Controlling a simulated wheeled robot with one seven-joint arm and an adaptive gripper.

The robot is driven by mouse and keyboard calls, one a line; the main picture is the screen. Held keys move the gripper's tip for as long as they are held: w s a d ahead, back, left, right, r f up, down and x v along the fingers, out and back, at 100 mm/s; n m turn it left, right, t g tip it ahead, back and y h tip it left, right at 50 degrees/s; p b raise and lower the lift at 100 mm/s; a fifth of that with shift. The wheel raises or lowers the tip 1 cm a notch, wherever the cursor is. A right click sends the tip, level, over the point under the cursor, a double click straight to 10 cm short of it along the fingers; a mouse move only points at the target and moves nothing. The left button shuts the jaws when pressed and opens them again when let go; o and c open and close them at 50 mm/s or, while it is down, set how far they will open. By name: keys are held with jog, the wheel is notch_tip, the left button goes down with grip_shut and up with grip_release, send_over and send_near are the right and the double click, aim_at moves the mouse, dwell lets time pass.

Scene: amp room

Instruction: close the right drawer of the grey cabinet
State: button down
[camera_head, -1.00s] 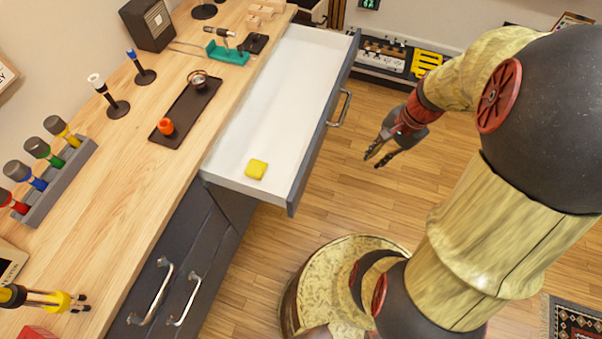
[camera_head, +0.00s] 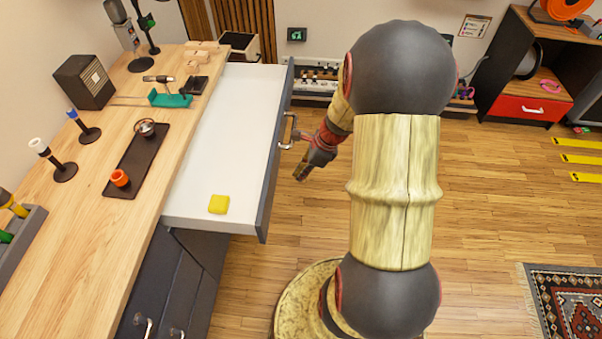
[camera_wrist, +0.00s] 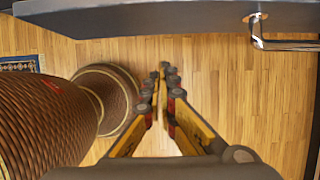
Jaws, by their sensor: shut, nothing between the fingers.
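The right drawer (camera_head: 226,115) of the grey cabinet (camera_head: 180,265) is pulled far out. Its inside is white, and its dark grey front panel (camera_head: 268,180) faces right in the head view. A metal bar handle (camera_head: 287,131) is on the front; it also shows at the top right of the wrist view (camera_wrist: 285,44). A yellow block (camera_head: 218,204) lies in the drawer near its lower corner. My gripper (camera_head: 304,172) is shut and empty, just outside the drawer front and below the handle in the picture. In the wrist view its fingertips (camera_wrist: 163,78) point toward the panel's lower edge, with a gap of floor between.
The wooden worktop (camera_head: 110,215) above the cabinet holds a dark tray (camera_head: 135,165), a black speaker (camera_head: 84,82) and a teal stand (camera_head: 168,98). Open wooden floor (camera_head: 490,210) lies to the right. A patterned rug (camera_head: 570,300) and a black shelf (camera_head: 525,65) are farther right.

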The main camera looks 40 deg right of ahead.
jog(key=w+a+f+b, duration=0.3)
jog(key=w+a+f, duration=0.1)
jog(key=f, duration=0.1)
jog(key=shift+w+f, duration=0.2)
jog(key=shift+w, duration=0.15)
jog(key=p, duration=1.5)
send_over(195, 184)
jog(key=shift+w, duration=0.1)
